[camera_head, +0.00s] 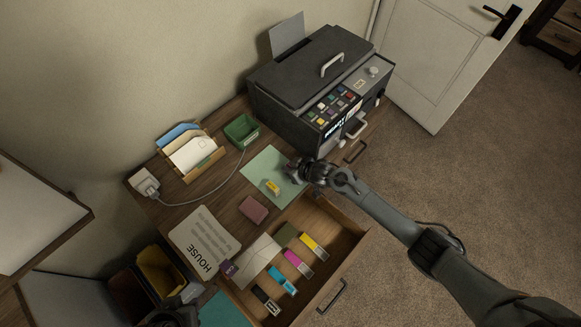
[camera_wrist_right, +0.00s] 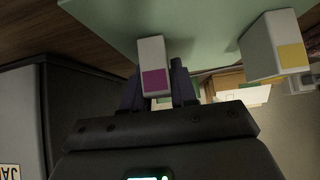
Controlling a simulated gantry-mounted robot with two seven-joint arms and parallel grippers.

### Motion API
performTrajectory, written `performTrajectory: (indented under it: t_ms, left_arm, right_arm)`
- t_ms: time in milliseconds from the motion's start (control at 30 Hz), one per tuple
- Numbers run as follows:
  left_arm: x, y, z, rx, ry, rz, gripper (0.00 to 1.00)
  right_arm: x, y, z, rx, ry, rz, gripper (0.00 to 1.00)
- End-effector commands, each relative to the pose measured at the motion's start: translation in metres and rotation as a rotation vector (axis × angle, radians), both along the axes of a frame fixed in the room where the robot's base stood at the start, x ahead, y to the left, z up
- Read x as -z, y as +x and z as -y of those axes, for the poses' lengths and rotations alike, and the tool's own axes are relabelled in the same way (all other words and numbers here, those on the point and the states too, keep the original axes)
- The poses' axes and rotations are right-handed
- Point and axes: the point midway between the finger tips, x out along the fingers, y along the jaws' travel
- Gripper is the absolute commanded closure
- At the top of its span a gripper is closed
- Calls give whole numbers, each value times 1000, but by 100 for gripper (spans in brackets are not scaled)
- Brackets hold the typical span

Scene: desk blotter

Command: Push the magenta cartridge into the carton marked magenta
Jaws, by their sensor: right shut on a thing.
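My right gripper (camera_head: 295,169) is over the right side of the pale green blotter (camera_head: 262,166). In the right wrist view the right gripper (camera_wrist_right: 157,88) is shut on a white carton with a magenta square (camera_wrist_right: 152,60). I cannot tell whether that carton touches the blotter; the gripper hides it in the head view. The magenta cartridge (camera_head: 297,262) lies in the open drawer (camera_head: 340,243), apart from the carton. A yellow-marked carton (camera_head: 272,187) stands on the blotter; it also shows in the wrist view (camera_wrist_right: 272,45). My left gripper (camera_head: 187,296) is dark and unclear at the bottom left.
The drawer also holds yellow (camera_head: 314,246), cyan (camera_head: 282,280) and black (camera_head: 265,299) cartridges. A printer (camera_head: 310,85) stands at the back right.

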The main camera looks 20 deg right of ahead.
Motion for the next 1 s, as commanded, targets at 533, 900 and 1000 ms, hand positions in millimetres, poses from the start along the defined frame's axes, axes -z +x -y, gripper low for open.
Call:
performTrajectory:
  t_ms: [533, 900, 1000]
  left_arm:
    - [2, 0, -2, 5, 7, 1, 71]
    - [5, 0, -3, 9, 12, 1, 71]
    - [7, 0, -3, 9, 12, 1, 71]
  right_arm:
    - [3, 0, 0, 0, 0, 1, 48]
    - [4, 0, 0, 1, 0, 1, 47]
    - [3, -1, 1, 1, 0, 1, 47]
